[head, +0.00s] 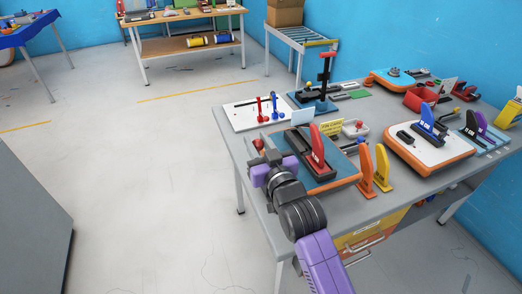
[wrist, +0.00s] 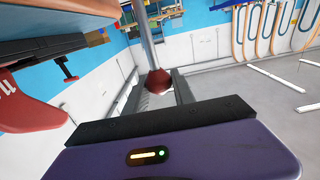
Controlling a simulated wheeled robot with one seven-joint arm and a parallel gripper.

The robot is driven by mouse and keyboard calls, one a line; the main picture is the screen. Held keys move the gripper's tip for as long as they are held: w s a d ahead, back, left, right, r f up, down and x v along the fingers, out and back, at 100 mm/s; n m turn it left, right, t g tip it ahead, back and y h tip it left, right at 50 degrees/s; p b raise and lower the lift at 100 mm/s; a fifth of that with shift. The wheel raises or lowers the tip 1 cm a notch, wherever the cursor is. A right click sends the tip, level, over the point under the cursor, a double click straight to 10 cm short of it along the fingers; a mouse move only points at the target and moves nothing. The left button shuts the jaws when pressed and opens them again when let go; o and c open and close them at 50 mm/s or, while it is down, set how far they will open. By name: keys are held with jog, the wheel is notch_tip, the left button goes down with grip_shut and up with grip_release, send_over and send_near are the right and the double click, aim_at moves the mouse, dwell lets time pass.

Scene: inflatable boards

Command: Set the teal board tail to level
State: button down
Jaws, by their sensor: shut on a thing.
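The teal board (head: 346,163), with a teal top and an orange-brown edge, lies at the near left corner of the grey workbench. A red fin (head: 316,150) stands on its black base on the board; it also shows at the left of the wrist view (wrist: 32,105). My gripper (head: 262,160) is beside the board's left end, at the bench edge. In the wrist view it is shut on a red knob (wrist: 160,82) at the end of a metal rod (wrist: 147,40). The knob (head: 258,144) shows just above my gripper in the head view. The rod's far end is hidden.
A white-topped board (head: 428,152) with a blue fin lies further right. The floor (head: 150,180) left of the workbench (head: 235,135) is clear.

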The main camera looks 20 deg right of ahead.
jog(key=shift+w+r, duration=0.1)
jog(key=shift+w, duration=0.05)
jog(key=c, duration=1.1)
grip_release()
jog(key=shift+w, duration=0.1)
jog(key=shift+o, duration=0.2)
jog(key=s, duration=0.3)
jog(key=s+b, duration=0.1)
jog(key=s, duration=0.2)
jog(key=shift+s+f, duration=0.2)
jog(key=shift+s, duration=0.1)
jog(key=shift+s+r, duration=0.1)
jog(key=shift+s, duration=0.55)
